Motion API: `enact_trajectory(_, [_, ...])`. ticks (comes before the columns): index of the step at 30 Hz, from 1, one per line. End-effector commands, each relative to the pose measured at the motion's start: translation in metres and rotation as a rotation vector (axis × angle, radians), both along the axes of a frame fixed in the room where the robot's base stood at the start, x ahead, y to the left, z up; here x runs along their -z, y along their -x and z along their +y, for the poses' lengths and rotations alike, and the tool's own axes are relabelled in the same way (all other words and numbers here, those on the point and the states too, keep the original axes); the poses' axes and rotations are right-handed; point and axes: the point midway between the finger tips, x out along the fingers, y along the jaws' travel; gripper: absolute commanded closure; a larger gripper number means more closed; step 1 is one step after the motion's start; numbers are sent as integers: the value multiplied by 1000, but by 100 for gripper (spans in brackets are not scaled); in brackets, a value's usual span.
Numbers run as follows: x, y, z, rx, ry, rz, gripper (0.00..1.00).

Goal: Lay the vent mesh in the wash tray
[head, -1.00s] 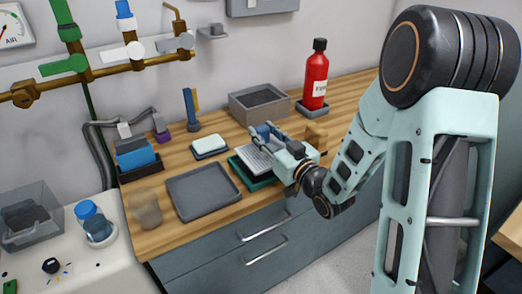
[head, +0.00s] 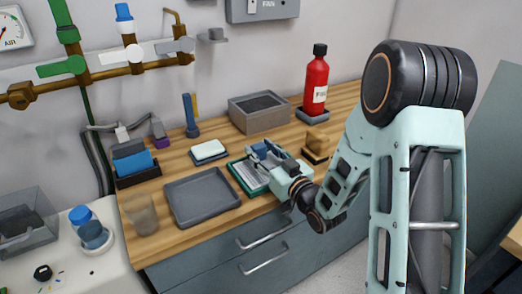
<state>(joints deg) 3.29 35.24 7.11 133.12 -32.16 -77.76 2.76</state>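The vent mesh (head: 250,176), a pale grey gridded panel, lies within the rim of a green tray (head: 235,182) on the wooden counter. The far right part of the mesh is hidden by my gripper. My gripper (head: 258,155) is low over the far right side of the mesh, and its fingers are at or near it. Its fingertips are too small and overlapped to tell whether they grip the mesh. An empty dark grey tray (head: 203,197) lies just left of the green tray. Which tray is the wash tray is not marked.
A white-topped block (head: 208,150) and a grey bin (head: 259,112) stand behind the trays. A red bottle (head: 316,82) stands at the back right, with a wooden block (head: 317,142) in front of it. A clear cup (head: 141,213) is at the left counter edge.

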Motion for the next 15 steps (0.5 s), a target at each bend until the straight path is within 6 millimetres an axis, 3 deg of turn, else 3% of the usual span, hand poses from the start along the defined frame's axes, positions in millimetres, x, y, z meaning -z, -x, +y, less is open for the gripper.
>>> enact_trajectory(15, [-3, 6, -5, 2, 1, 3, 52])
